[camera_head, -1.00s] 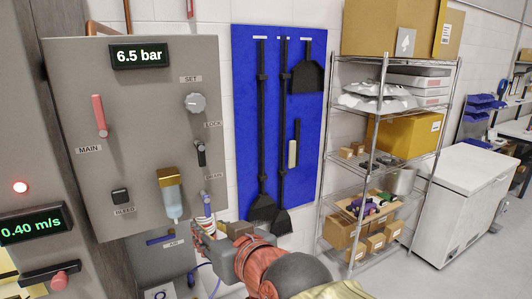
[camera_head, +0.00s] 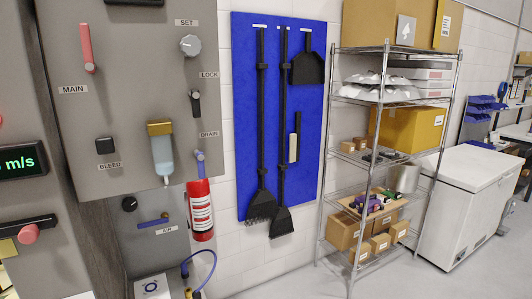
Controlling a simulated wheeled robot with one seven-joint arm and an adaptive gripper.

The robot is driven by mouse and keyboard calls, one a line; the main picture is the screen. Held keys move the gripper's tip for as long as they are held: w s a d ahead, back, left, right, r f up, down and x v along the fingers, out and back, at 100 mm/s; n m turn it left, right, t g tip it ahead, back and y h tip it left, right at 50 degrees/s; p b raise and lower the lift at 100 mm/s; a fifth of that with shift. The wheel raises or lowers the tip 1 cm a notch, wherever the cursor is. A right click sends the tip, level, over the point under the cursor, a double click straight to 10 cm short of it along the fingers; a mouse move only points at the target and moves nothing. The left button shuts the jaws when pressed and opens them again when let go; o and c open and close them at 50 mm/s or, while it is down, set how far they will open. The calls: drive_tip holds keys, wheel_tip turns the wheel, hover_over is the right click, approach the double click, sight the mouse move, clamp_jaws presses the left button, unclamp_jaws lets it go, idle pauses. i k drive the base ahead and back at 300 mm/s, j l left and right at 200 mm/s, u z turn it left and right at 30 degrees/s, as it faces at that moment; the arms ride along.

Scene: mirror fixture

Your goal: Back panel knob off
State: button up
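A grey upper panel (camera_head: 128,75) hangs on the left. Its light grey round knob (camera_head: 190,45) is below the SET label. A small black round knob (camera_head: 129,204) with a pale mark sits on the grey lower box, left of a blue AIR lever (camera_head: 153,222). No label readable here says back panel, so I cannot tell which knob is meant. My gripper is not in view.
The panel also carries a red MAIN lever (camera_head: 87,47) and a clear bowl (camera_head: 162,155). A wire shelf (camera_head: 372,158) stands right; floor before it is clear.

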sight(191, 45)
drive_tip(key=u, duration=1.3)
